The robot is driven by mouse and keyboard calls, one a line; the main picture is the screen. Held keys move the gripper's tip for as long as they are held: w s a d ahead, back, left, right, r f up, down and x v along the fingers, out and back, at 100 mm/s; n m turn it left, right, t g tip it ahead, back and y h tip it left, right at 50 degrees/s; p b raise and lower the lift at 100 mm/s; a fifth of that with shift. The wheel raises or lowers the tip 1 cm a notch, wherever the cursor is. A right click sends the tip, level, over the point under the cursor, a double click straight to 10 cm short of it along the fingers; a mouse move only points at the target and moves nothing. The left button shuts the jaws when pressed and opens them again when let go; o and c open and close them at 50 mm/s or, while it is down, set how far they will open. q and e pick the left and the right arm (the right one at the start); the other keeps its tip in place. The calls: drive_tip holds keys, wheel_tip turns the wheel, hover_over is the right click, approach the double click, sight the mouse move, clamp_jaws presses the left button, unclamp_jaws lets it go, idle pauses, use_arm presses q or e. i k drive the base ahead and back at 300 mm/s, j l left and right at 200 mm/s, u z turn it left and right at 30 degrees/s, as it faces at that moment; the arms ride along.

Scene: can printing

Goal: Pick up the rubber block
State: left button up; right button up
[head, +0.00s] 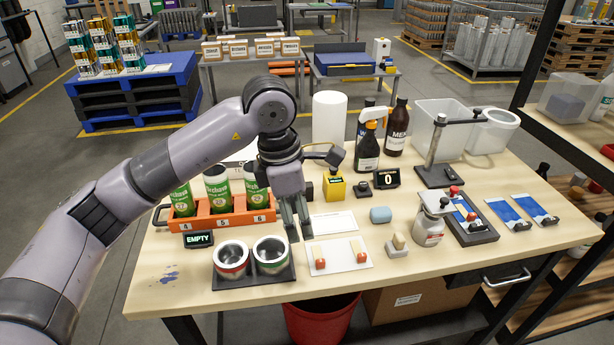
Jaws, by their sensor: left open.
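A small light blue rounded block (380,215) lies on the wooden table, right of centre. A small beige block (398,243) with a pale, upright top part stands just in front of it. I cannot tell for sure which one is the rubber block. My left gripper (298,235) points down over the table, left of both blocks and apart from them. Its fingers are open, with nothing seen between them. They are beside the right one of two metal cups (270,255). My right gripper is not in view.
A white sheet with two red-tipped tools (338,256) lies between gripper and blocks. A small jar (430,229) and a clamp plate (470,220) stand right of them. An orange rack (215,219) holds green cans. Tall bottles (397,127) stand behind.

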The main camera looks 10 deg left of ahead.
sight(310, 191)
drive_tip(key=i+j, duration=0.15)
drive_tip(key=i, duration=0.3)
drive_tip(key=i+j, duration=0.2)
drive_tip(key=i, duration=0.25)
